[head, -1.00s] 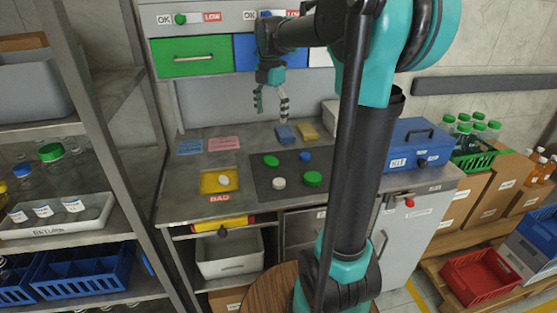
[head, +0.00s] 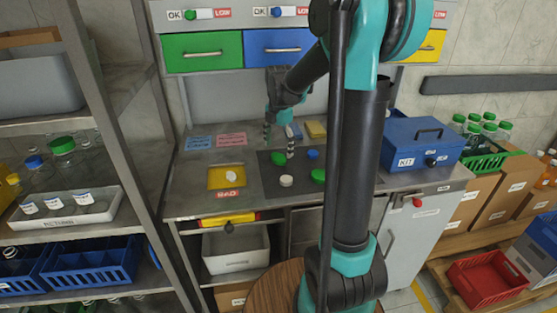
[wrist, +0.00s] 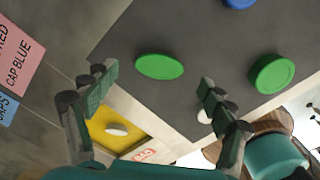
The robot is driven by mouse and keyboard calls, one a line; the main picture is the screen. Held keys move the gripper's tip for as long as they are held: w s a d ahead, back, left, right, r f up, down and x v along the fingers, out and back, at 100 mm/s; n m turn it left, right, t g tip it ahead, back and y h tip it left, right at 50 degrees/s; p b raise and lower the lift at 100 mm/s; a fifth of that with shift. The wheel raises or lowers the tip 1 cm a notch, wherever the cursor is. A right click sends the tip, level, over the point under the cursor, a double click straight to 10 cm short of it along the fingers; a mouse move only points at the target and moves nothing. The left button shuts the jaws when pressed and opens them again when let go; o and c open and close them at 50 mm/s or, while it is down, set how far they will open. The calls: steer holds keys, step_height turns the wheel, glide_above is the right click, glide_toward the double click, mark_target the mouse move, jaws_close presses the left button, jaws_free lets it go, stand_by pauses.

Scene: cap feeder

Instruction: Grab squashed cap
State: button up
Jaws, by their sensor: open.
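An oval green cap, squashed in outline (wrist: 160,66), lies on the dark mat (head: 262,186); it also shows in the head view (head: 278,158). My gripper (head: 278,142) is open and empty, pointing down over the mat's back left part. In the wrist view my gripper (wrist: 154,84) has its fingertips spread to either side of the oval cap, slightly below it in the picture. No contact shows, and the remaining height is hard to judge. A round green cap (wrist: 272,74) lies to the right.
A blue cap (head: 313,154) and a white cap (head: 286,180) also lie on the mat; my right finger partly covers the white one in the wrist view. The yellow BAD tray (head: 213,184) left of the mat holds a white cap. A blue KIT box (head: 408,145) stands right.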

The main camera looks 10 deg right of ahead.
mark_target(279, 157)
step_height(279, 157, down, 3)
steer(key=shift+f, duration=0.15)
steer(key=c, duration=0.8)
